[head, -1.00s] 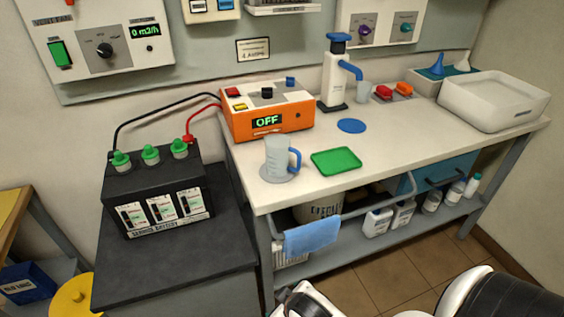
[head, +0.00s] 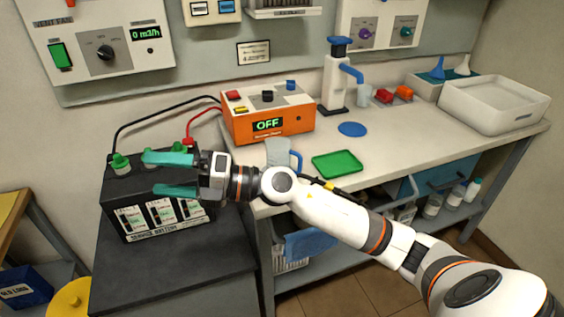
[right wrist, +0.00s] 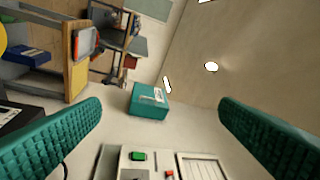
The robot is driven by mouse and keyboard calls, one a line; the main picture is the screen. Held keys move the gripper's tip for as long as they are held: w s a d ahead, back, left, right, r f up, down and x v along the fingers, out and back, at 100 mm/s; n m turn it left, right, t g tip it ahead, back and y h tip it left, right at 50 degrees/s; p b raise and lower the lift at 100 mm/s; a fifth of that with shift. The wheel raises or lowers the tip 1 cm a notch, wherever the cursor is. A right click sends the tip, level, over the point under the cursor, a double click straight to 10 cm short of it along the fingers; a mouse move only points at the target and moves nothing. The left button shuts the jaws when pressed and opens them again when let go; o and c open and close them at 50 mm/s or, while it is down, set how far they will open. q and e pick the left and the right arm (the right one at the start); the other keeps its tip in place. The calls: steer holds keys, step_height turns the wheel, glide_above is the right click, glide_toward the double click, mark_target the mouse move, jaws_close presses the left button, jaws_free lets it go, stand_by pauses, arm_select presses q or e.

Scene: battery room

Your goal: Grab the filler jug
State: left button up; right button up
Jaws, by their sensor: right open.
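The filler jug (head: 278,152) is a clear jug with a blue handle (head: 297,161). It stands at the front left of the bench top, and its lower part is hidden behind my right arm. My right gripper (head: 155,174) has teal fingers, spread apart and empty. It is left of the jug, in front of the black battery (head: 116,192) in the picture, pointing left. In the right wrist view both fingers (right wrist: 160,115) are wide apart with nothing between them, and the jug does not show. My left gripper is not in view.
The orange charger (head: 268,123) reading OFF stands behind the jug. A green tray (head: 337,164) and blue disc (head: 352,129) lie to its right. Red and black cables run from charger to battery. A white basin (head: 495,103) is at the far right.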

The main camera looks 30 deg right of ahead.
step_height(320, 180, down, 2)
steer(key=w+d+n+g+h, duration=0.1)
steer(key=n+g+h, duration=0.1)
steer(key=n+g, duration=0.15)
steer(key=g+h, duration=0.2)
steer(key=h, duration=1.4)
glide_toward(281, 158)
steer(key=w+d, duration=0.1)
steer(key=shift+m, duration=0.45)
steer(key=x, duration=0.6)
steer(key=shift+w+d+p, duration=0.15)
steer(key=shift+d+p, duration=0.05)
steer(key=shift+p, duration=0.2)
steer(key=shift+p+x, duration=0.6)
steer(key=shift+x, duration=2.6)
steer(key=shift+c, duration=0.5)
steer(key=c, duration=1)
steer(key=shift+r, duration=0.1)
